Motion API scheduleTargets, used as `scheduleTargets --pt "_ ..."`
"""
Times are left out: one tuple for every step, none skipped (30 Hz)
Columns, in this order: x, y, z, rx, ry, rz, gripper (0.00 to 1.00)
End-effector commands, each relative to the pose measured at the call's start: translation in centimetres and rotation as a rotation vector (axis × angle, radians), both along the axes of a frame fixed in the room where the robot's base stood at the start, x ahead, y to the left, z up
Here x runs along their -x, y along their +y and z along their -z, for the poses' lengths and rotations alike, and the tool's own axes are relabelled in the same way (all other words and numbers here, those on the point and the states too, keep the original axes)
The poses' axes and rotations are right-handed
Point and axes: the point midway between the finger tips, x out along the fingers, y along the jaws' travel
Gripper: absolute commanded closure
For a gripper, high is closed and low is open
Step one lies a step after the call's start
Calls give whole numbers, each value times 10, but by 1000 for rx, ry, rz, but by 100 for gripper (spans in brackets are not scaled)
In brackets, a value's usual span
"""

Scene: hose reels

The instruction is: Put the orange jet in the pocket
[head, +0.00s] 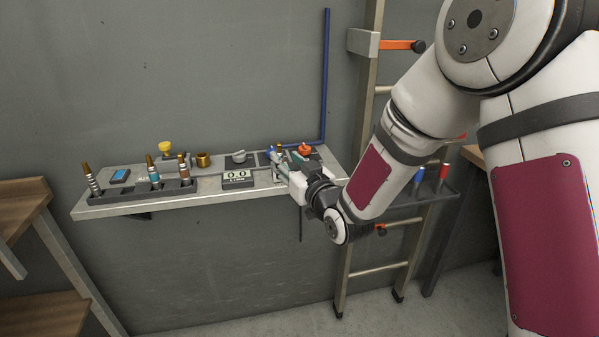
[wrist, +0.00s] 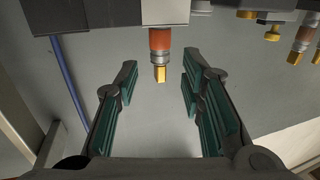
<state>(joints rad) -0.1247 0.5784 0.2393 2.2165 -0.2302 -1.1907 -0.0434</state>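In the wrist view a jet with an orange band (wrist: 160,39) and a brass tip lies between my open fingertips, with clear gaps on both sides. My gripper (wrist: 160,74) has green pads and is empty. In the head view my gripper (head: 284,168) is at the right part of the wall shelf, and a small brass tip (head: 279,147) shows beside it; the rest there is hidden. A dark grey rack (head: 130,197) with pockets stands at the shelf's left and holds several banded jets. I cannot tell which pocket is meant.
The grey shelf (head: 215,193) also carries a yellow knob (head: 166,148), a brass cup (head: 203,160), a counter box (head: 238,179) and an orange knob (head: 305,149) close to my gripper. A blue pole (head: 326,80) and a ladder (head: 358,190) stand at the right.

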Motion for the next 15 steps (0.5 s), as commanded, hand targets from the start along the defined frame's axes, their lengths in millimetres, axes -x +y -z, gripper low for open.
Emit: scheduleTargets --pt "10 -7 -1 1 1 2 64" --pt "15 -10 0 1 2 2 64" --pt "22 -14 0 1 1 1 64" --pt "27 -17 0 1 1 1 64" --pt "32 -19 0 1 2 1 64" --pt "37 -23 0 1 1 1 64" --pt "41 -25 0 1 2 1 64" --pt "44 -27 0 1 0 1 64" --pt "48 -30 0 0 0 1 64" --pt "50 -31 0 0 0 1 64" --pt "52 -32 0 0 0 1 64" --pt "55 -33 0 1 1 1 64" --pt "56 -34 0 0 0 1 64" --pt "57 -35 0 0 0 1 64" --pt "58 -35 0 -1 -1 1 64"
